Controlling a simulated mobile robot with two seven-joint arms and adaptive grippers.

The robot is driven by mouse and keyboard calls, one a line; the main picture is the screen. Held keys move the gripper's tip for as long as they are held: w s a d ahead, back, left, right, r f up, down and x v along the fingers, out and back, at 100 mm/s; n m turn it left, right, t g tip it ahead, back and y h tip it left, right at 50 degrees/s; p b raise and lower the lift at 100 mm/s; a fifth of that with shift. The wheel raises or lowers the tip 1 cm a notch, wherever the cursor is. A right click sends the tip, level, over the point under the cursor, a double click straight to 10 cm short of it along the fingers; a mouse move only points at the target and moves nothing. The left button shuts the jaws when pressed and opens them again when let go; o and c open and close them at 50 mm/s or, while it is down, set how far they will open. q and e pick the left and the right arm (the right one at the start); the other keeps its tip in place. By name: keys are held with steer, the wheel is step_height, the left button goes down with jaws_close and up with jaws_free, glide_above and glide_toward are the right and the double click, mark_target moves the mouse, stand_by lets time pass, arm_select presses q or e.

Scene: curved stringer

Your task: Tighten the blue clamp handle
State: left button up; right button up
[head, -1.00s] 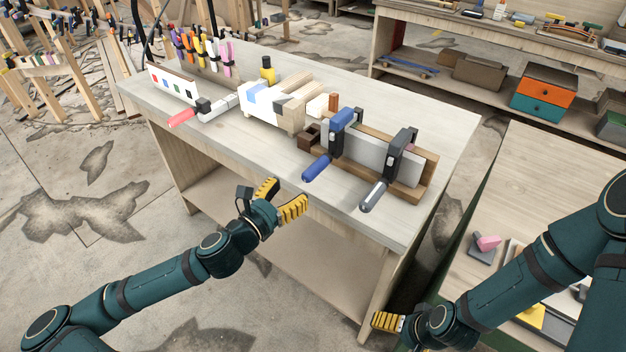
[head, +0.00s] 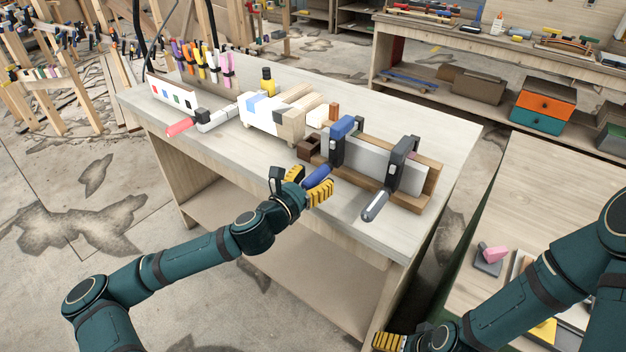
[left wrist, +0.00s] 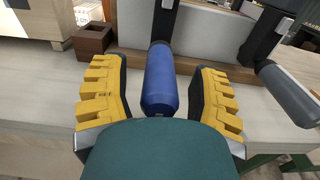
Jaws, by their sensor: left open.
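The blue clamp handle (head: 316,176) sticks out from the blue-and-black clamp (head: 338,139) toward the front edge of the workbench. My left gripper (head: 309,187) is open at the handle. In the left wrist view the blue handle (left wrist: 159,80) stands between the two yellow-padded fingers of my left gripper (left wrist: 159,100), with a gap on each side. The clamp grips a white board (head: 368,163) against a wooden backing. My right gripper (head: 386,341) is low at the bottom edge, partly cut off, and its opening does not show clearly.
A grey-handled clamp (head: 375,205) sits just right of the blue one. A small brown box (head: 308,147) stands to its left. Farther left are wooden blocks (head: 283,115) and a red-handled clamp (head: 180,128). The bench front (head: 250,170) is clear.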

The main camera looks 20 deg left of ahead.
arm_select(q)
jaws_close()
